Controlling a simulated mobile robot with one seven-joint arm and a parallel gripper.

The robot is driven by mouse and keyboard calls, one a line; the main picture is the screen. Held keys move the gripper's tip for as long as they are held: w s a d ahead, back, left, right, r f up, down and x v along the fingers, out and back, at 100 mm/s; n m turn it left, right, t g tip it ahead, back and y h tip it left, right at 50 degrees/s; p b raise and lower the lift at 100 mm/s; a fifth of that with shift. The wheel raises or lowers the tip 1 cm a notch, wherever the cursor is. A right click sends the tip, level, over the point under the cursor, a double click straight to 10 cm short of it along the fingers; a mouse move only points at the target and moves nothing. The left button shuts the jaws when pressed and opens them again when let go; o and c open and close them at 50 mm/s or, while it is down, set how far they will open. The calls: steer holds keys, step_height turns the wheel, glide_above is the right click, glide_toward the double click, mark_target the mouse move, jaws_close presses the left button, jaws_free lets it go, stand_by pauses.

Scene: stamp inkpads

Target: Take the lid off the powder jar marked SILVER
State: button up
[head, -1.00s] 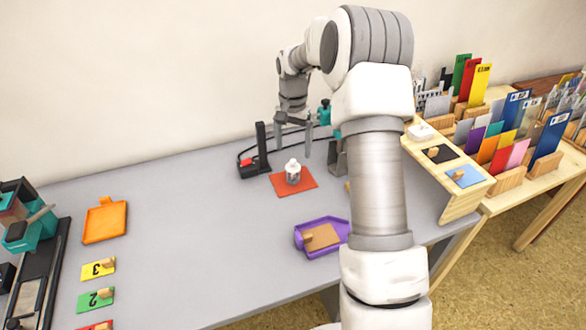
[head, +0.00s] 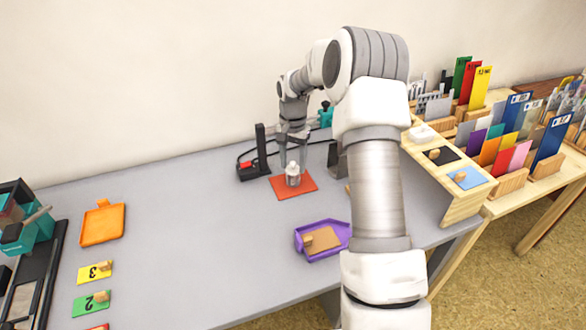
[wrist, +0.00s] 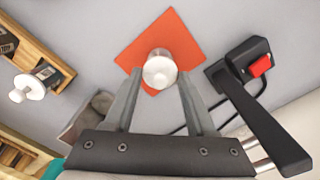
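A small jar (head: 293,178) with a white knobbed lid stands upright on an orange-red mat (head: 276,186) on the grey table. In the wrist view its round white lid (wrist: 159,72) shows from above; no SILVER marking can be read in these frames. My gripper (head: 292,160) points down over the jar. The gripper is open and holds nothing.
A black device with a red button (head: 246,164) and upright post stands left of the mat. A purple tray (head: 342,247) lies in front, an orange tray (head: 102,223) at the far left. A wooden rack (head: 462,200) is at right. Grey table between the trays is clear.

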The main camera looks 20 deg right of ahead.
steer(key=c, duration=0.7)
steer(key=shift+r, duration=0.1)
steer(key=shift+c, duration=0.2)
